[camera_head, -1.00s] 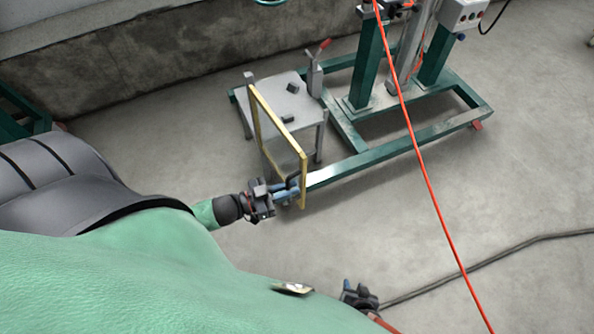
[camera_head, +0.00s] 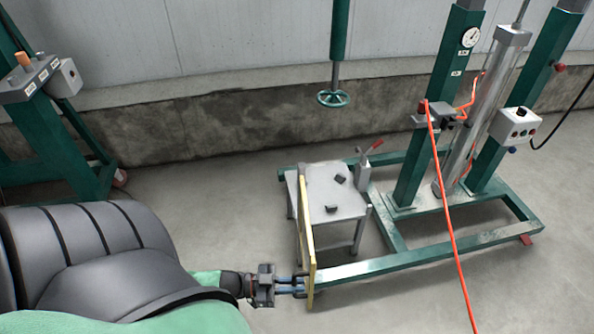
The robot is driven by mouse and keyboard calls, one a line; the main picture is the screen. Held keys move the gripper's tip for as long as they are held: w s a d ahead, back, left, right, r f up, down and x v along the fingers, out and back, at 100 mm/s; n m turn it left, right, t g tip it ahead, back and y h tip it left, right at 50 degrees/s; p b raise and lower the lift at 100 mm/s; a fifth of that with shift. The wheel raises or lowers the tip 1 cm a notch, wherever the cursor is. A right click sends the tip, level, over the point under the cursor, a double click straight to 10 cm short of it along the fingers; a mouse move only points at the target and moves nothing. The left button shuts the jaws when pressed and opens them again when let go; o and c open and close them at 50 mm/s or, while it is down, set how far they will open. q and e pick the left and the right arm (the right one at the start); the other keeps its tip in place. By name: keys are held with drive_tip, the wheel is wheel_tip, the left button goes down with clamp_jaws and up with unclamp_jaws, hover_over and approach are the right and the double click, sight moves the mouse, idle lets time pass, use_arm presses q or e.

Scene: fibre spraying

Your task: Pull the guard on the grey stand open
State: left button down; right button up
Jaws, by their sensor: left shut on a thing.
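The grey stand (camera_head: 346,209) stands on the floor in the middle of the picture, with small dark blocks on its top. The guard (camera_head: 306,240), a yellow-edged frame, stands upright along the stand's left side and shows nearly edge-on. Its near end reaches forward past the stand. My left gripper (camera_head: 296,287) comes in from the lower left and is shut at the guard's near lower edge. It seems to hold the guard's handle, which the fingers largely hide. My right gripper is out of view.
A green floor frame (camera_head: 410,258) with uprights and a cylinder stands right of the stand. A red hose (camera_head: 440,190) hangs down at the right. A low concrete wall (camera_head: 220,130) runs behind. The floor at lower right is clear.

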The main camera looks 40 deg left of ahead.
use_arm(q)
drive_tip(key=c, duration=1.6)
unclamp_jaws()
drive_tip(key=shift+o, duration=0.2)
drive_tip(key=v, duration=0.7)
drive_tip(key=shift+s+a, duration=0.25)
drive_tip(key=shift+a, duration=0.05)
